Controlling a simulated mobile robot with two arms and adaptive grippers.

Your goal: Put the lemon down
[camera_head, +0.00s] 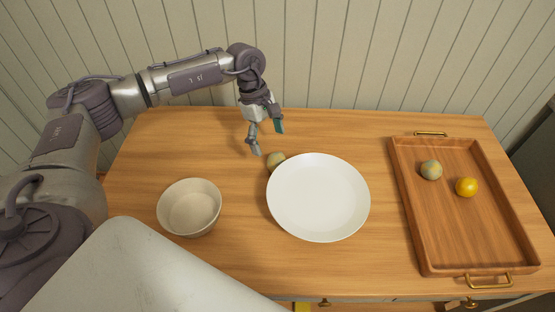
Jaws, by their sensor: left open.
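A round yellow fruit (466,187), which may be the lemon, lies in the wooden tray (412,225) at the right. A dull greenish-yellow round fruit (276,160) sits on the table at the upper left edge of the white plate (318,197), which partly hides it; I cannot tell what kind it is. My left gripper (268,141) is open and empty, its fingers pointing down just above and behind this fruit, apart from it. My right gripper is not in view.
A second dull greenish fruit (431,170) lies in the tray beside the yellow one. An empty cream bowl (190,208) stands left of the plate. The wooden table (340,132) is clear along its back, between plate and tray.

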